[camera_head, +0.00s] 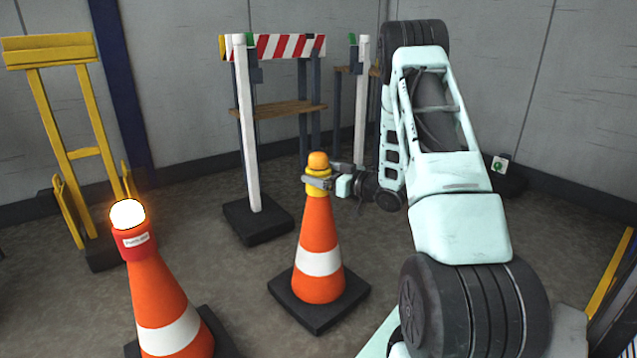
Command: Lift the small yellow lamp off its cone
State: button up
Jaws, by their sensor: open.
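The small yellow lamp (318,162) sits on top of an orange cone (318,235) with a white band. It has an orange-yellow dome over a yellow collar, and it is not glowing. The cone stands upright on a square black base right of the picture's middle left. My gripper (318,181) comes in from the right at the height of the lamp's collar. Its fingers are open and lie around or beside the collar; I cannot tell if they touch it. The far finger is partly hidden by the lamp.
A second orange cone (166,305) with a glowing lamp (128,214) in a red collar stands at the front left. Behind are a red-and-white barrier (290,46), white posts (246,130) and a yellow frame (50,52). Grey floor is free between the cones.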

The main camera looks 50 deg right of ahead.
jog(key=shift+w+f+b, duration=0.25)
jog(key=shift+w+b, duration=0.4)
jog(key=shift+w, duration=0.55)
jog(key=shift+w+r, duration=0.2)
jog(key=shift+w, duration=0.25)
jog(key=c, duration=1.3)
jog(key=shift+o, duration=0.2)
notch_tip(320, 180, up, 10)
jog(key=p, duration=0.6)
